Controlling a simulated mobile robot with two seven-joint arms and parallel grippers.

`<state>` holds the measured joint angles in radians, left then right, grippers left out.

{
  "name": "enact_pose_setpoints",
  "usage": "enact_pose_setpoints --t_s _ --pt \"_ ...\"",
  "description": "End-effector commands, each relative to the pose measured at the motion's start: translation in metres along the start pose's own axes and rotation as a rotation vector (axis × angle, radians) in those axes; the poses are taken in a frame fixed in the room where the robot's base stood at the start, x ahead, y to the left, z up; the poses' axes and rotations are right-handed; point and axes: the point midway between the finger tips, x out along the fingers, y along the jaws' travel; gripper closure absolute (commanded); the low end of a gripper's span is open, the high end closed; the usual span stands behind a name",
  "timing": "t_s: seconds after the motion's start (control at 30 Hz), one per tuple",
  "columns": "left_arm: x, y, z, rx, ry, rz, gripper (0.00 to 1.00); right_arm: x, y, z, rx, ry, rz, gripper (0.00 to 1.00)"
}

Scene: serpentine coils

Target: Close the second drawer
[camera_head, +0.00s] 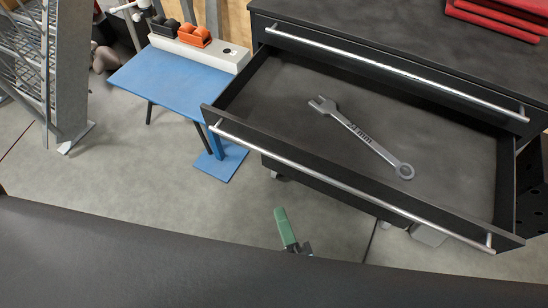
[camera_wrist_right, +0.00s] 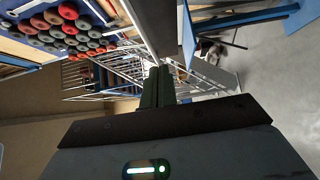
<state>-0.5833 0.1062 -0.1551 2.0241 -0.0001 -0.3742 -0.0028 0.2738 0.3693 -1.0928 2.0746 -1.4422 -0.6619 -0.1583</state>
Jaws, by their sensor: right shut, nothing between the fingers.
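The second drawer (camera_head: 270,100) is dark, pulled well out of the black cabinet below a shut top drawer. It has a long silver handle (camera_head: 345,184) along its front. A grey wrench (camera_head: 360,135) lies inside it. My right gripper (camera_head: 280,214) shows its green fingers low in the head view, in front of the drawer and apart from the handle in the picture. In the right wrist view its green fingers (camera_wrist_right: 158,86) are together, with nothing between them. The drawer is not visible in the wrist view. My left gripper is not in view.
The shut top drawer has its own silver handle (camera_head: 400,75). Red cases (camera_head: 495,18) lie on the cabinet top. A blue bench (camera_head: 170,82) with black and orange items stands left of the drawer. A metal rack (camera_head: 65,70) stands at far left. Grey floor lies between.

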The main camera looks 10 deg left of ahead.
Motion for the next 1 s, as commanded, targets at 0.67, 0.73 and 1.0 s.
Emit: enact_pose_setpoints --t_s 0.67,0.73,1.0 --pt "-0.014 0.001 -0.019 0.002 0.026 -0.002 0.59 0.104 0.003 0.001 0.000 -0.001 0.003 1.00" --pt "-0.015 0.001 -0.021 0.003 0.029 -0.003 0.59 0.111 0.002 0.010 -0.004 -0.001 0.002 1.00" --pt "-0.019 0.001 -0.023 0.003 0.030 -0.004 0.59 0.127 0.000 0.027 0.001 -0.001 0.000 1.00"
